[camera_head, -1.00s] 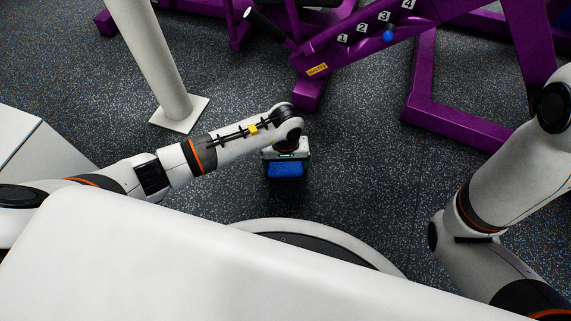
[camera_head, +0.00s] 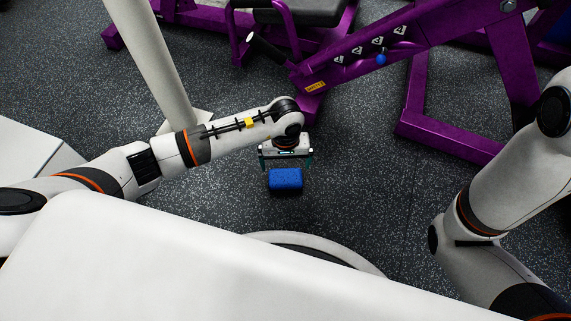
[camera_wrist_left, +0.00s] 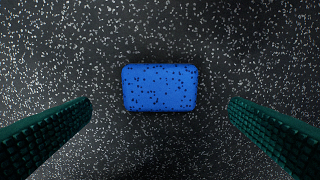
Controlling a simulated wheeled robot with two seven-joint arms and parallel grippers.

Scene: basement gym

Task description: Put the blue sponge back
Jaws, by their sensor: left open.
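The blue sponge (camera_head: 286,179) lies on the dark speckled floor, below my left gripper (camera_head: 286,162) in the head view. In the left wrist view the sponge (camera_wrist_left: 160,87) is flat, rounded at the corners and dotted with dark spots. It sits centred ahead of the two green ridged fingers of my left gripper (camera_wrist_left: 160,115). The fingers are wide apart, with clear gaps on both sides of the sponge, and do not touch it. My right arm shows at the right of the head view, but its gripper is out of the picture.
A purple gym machine (camera_head: 440,130) with numbered labels stands at the back right. A pale post (camera_head: 150,60) rises at the back left, behind my left arm. A white box-like object (camera_head: 30,150) is at the left edge. The floor around the sponge is clear.

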